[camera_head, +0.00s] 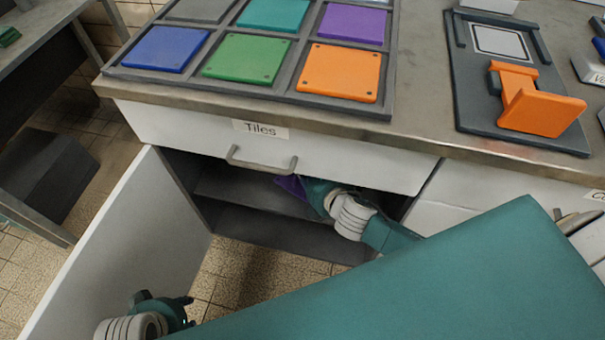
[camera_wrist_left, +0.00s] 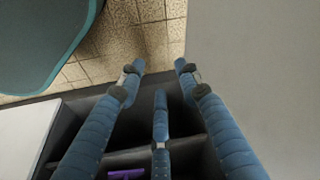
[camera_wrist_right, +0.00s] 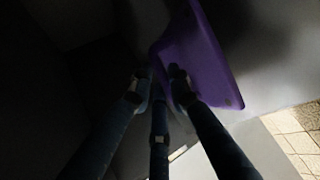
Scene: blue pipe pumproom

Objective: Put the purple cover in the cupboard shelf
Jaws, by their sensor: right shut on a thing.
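The purple cover (camera_head: 291,186) is a flat plate inside the open cupboard, partly hidden by my right gripper. It shows large in the right wrist view (camera_wrist_right: 205,62). My right gripper (camera_head: 312,190) reaches into the cupboard and is shut on the cover's edge, at the fingertips (camera_wrist_right: 158,82). The cupboard shelf (camera_head: 240,190) is dark grey and lies below the drawer. I cannot tell whether the cover touches it. My left gripper (camera_head: 183,310) is open and empty beside the open door; its spread fingers also show in the left wrist view (camera_wrist_left: 160,75).
The white cupboard door (camera_head: 125,250) stands open at the left. A drawer labelled Tiles (camera_head: 230,133) sits above the opening. On the worktop are a tile tray (camera_head: 285,96) and an orange fixture (camera_head: 540,108). My teal body part hides the lower right.

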